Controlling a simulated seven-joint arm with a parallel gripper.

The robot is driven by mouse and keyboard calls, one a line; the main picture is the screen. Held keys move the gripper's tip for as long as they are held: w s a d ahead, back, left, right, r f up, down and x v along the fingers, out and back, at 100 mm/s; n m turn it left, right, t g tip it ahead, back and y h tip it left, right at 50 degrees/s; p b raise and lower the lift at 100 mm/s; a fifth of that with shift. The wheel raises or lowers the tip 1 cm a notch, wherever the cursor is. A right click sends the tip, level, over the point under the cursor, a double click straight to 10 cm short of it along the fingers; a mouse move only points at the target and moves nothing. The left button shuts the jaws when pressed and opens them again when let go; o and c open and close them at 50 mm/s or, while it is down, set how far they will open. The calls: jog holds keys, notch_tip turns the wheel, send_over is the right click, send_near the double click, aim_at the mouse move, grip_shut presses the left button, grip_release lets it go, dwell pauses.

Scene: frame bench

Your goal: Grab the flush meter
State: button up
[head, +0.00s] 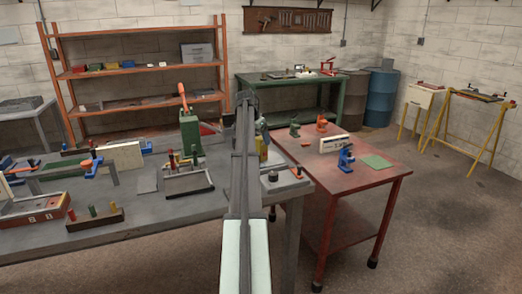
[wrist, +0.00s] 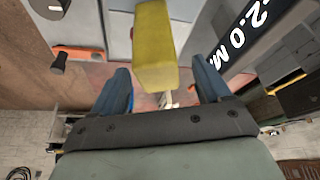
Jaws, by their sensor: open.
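A yellow block-shaped body (wrist: 155,45), which I take to be the flush meter, shows in the wrist view with a small pale tip at its lower end. My gripper (wrist: 162,72) is open, with one blue-grey finger on each side of it. Gaps show between both fingers and the yellow body, so it is not gripped. In the head view a yellow piece (head: 263,147) shows just right of my arm, near the grey bench's right end. My arm hides part of that area, and the fingertips are not clear there.
A dark panel marked "2.0 M" (wrist: 245,35) is close to the right finger in the wrist view. The grey bench (head: 150,222) carries several fixtures left of my arm. A red table (head: 330,183) with a blue tool (head: 346,157) stands to the right.

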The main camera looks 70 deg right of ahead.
jog(key=shift+x, duration=1.55)
jog(key=shift+s, duration=0.15)
jog(key=shift+c, duration=0.2)
jog(key=shift+a, duration=0.1)
jog(key=c, duration=1.1)
